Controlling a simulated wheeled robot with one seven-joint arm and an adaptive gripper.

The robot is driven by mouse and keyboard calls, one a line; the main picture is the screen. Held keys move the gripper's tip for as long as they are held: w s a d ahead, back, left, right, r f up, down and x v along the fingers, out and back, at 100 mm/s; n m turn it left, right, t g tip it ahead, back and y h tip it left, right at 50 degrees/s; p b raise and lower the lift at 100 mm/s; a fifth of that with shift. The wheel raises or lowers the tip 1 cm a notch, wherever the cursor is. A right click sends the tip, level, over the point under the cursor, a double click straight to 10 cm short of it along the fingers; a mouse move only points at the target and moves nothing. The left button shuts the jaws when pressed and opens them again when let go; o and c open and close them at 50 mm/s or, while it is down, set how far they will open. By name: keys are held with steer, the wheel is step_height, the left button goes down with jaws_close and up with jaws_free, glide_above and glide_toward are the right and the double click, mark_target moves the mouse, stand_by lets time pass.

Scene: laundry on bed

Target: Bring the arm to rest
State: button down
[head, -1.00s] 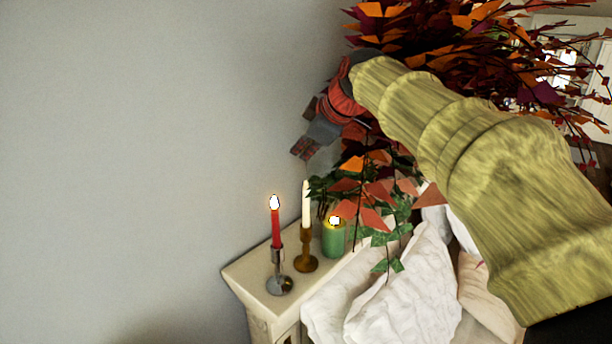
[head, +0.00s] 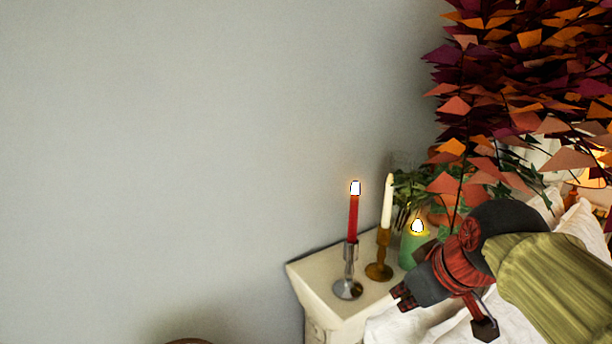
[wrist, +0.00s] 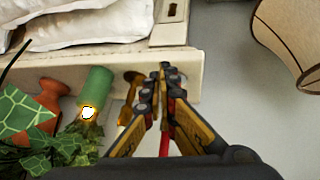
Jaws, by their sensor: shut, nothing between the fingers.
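My gripper (head: 403,296) is in the lower right of the head view, at the end of my arm, in front of the candles' shelf and the white bedding in the picture. In the wrist view its two fingers (wrist: 166,78) meet at the tips with nothing between them. A red candle and a brass candlestick show partly behind the fingers there. The exact gap between gripper and shelf cannot be told.
A pale shelf (head: 322,300) bears a lit red candle (head: 353,217), a white candle (head: 387,203) and a lit green candle (head: 412,247). Orange and purple foliage (head: 530,90) fills the upper right. White bedding (head: 395,325) lies below. A lampshade (wrist: 290,40) shows in the wrist view.

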steer(key=s+f+m+b, duration=0.2)
steer(key=s+f+b, duration=0.2)
steer(key=s+f, duration=0.4)
steer(key=s+d+f+m+g+h+b, duration=0.1)
steer(key=s+f+m+b, duration=0.2)
steer(key=s+f, duration=0.4)
step_height(320, 180, down, 9)
steer(key=shift+s+d+r+b, duration=0.15)
steer(key=shift+s+b, duration=0.25)
steer(key=shift+b, duration=0.45)
